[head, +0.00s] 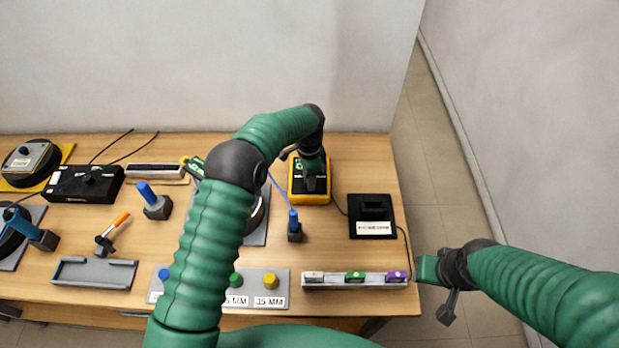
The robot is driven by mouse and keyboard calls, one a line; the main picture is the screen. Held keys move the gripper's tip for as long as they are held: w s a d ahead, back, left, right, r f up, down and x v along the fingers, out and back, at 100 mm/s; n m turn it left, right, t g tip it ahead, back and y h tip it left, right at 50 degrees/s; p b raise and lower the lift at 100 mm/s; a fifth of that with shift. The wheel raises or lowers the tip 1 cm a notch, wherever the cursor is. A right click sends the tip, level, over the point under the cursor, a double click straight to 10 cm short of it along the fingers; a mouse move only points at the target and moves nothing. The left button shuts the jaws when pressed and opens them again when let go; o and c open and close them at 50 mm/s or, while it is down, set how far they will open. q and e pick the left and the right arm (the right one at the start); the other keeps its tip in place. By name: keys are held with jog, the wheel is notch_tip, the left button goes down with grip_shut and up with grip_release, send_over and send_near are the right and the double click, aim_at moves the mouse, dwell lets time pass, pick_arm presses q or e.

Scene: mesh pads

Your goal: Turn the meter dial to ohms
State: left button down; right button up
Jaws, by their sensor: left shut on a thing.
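The meter (296,197) is a yellow and dark box at the back right of the bench. My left arm reaches over the bench to it. My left gripper (309,180) points down onto the meter's face and is shut on the dial. The gripper covers the dial, so its pointer and markings cannot be read. A small greenish screen shows at the meter's upper left. My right gripper (447,309) hangs off the bench's right edge, away from the meter; its fingers are too small and dark to tell open from shut.
A black labelled holder (372,216) stands right of the meter. A blue-handled tool (294,226) stands in front of it. A white strip with coloured blocks (355,280) lies at the front right edge. Several other tools and a grey tray (95,273) fill the left.

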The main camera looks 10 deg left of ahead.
pick_arm(q)
jog(key=shift+w, duration=0.1)
dwell(0.3)
jog(key=c, duration=1.1)
grip_release()
jog(key=shift+o, duration=0.2)
notch_tip(320, 180, up, 17)
jog(key=b, duration=0.1)
jog(key=shift+f, duration=0.15)
jog(key=s+a+f+n+t, duration=0.1)
jog(key=s+n, duration=0.3)
jog(key=s, duration=0.5)
jog(key=s+a+f+n, duration=0.3)
jog(key=s+f+n, duration=0.1)
jog(key=s, duration=0.5)
jog(key=s+a+f+n+t, duration=0.1)
jog(key=s+a+f+n, duration=0.1)
jog(key=s, duration=0.7)
jog(key=shift+s+a+f+n+t, duration=0.3)
jog(key=shift+s+a+f+n, duration=0.15)
jog(key=shift+n, duration=0.75)
